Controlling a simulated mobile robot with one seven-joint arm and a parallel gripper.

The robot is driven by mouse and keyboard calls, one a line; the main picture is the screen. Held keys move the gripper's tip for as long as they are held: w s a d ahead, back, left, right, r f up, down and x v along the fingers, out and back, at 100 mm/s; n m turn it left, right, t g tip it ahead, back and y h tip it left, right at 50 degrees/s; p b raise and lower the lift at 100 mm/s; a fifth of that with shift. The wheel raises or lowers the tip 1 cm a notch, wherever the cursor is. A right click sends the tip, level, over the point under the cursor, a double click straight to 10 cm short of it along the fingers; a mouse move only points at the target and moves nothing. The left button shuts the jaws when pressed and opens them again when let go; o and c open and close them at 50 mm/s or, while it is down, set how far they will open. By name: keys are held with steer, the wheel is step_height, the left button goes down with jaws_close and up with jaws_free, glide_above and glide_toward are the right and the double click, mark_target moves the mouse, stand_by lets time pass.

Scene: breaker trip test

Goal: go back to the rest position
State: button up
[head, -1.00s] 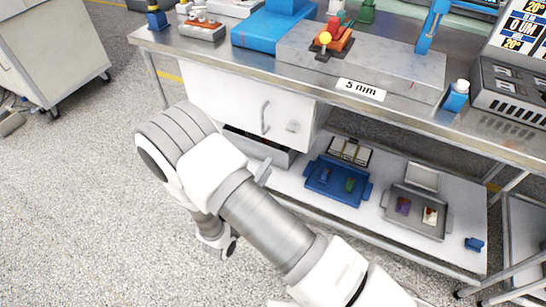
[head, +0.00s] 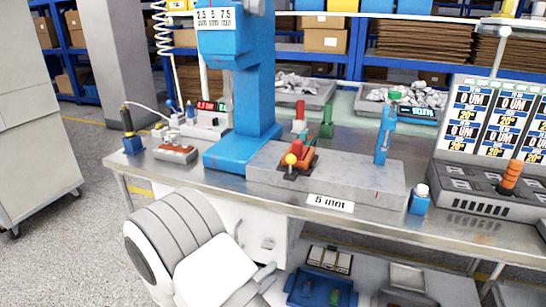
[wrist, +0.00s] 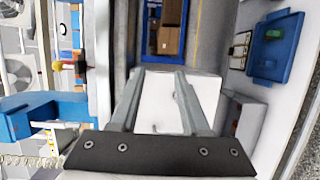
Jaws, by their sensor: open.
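My gripper (wrist: 160,80) is open in the wrist view, with its two fingers apart and nothing between them. Behind the fingers is the white cabinet (wrist: 152,108) under the bench. In the head view my white arm shows at the lower left, in front of the workbench (head: 390,222).
A blue tray (head: 305,294) sits on the lower shelf. Open floor lies at left.

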steer(key=s+d+r+m+g+y, duration=0.5)
steer(key=s+d+r+m+g, duration=0.4)
steer(key=s+d+r+g, duration=0.65)
steer(key=s+r+t+y+p, duration=0.1)
steer(key=r+t+y+p, duration=0.1)
steer(key=r+p, duration=0.8)
steer(key=s+r+m+t+y+p, duration=0.1)
steer(key=r+t+p, duration=0.4)
steer(key=r+p, duration=0.5)
step_height(320, 180, up, 8)
steer(key=s+y, duration=0.1)
steer(key=y, duration=0.1)
steer(key=shift+f+y, duration=0.2)
steer(key=shift+y, duration=0.1)
steer(key=shift+d+t, duration=0.1)
steer(key=shift+t, duration=0.15)
steer(key=shift+c, duration=0.2)
